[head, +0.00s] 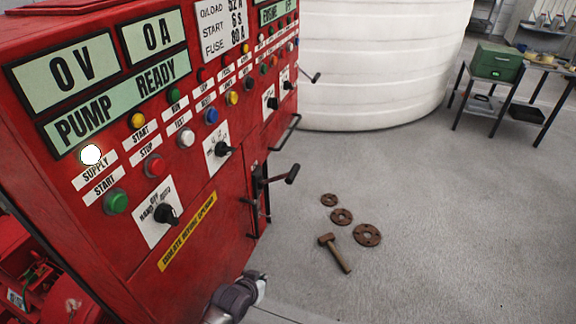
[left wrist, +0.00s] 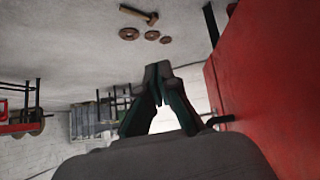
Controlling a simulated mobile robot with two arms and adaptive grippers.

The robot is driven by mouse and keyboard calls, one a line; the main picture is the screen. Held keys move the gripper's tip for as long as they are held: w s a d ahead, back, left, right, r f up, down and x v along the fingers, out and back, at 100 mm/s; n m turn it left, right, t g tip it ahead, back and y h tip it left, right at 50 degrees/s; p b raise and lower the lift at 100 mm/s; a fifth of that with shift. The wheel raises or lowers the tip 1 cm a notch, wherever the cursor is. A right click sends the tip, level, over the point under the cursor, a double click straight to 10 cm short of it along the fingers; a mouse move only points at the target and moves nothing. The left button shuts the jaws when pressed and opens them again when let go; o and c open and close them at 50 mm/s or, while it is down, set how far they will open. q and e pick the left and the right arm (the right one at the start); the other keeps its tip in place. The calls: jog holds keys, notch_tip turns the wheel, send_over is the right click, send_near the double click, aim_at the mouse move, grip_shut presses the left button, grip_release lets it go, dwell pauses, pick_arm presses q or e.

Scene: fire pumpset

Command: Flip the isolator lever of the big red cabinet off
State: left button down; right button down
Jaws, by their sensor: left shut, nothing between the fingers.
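The big red cabinet (head: 215,205) fills the left of the head view. Its isolator lever (head: 279,179) is a black bar with a dark grip, sticking out to the right from the cabinet's edge, beside a yellow "isolate before opening" label (head: 187,232). My left gripper (head: 261,283) is at the bottom of the head view, below the lever and apart from it. In the left wrist view its fingers (left wrist: 158,72) are together and empty, with the red cabinet wall (left wrist: 275,85) to the right. Dark bars stick out beside that wall; I cannot tell which is the lever. My right gripper is not in view.
The cabinet front carries black rotary knobs (head: 166,214), buttons and a lit white lamp (head: 91,155). A hammer (head: 335,253) and rusty flanges (head: 367,235) lie on the floor. A white tank (head: 370,60) stands behind.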

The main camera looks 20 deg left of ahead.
pick_arm(q)
jog(key=w+r+t, duration=0.3)
jog(key=r, duration=1.4)
jog(key=w+r+n+t+p, duration=0.1)
jog(key=w+r+t, duration=0.2)
jog(key=r, duration=1.5)
jog(key=shift+w+d+r+h, duration=0.25)
jog(key=shift+w+h, duration=0.15)
jog(key=shift+w, duration=0.15)
jog(key=p, duration=0.1)
send_over(288, 176)
notch_tip(288, 176, down, 2)
jog(key=f, duration=0.1)
notch_tip(288, 176, down, 2)
jog(key=shift+a+f+p, duration=0.1)
jog(key=shift+a+p, duration=0.05)
jog(key=shift+p, duration=0.15)
jog(key=shift+f, duration=0.6)
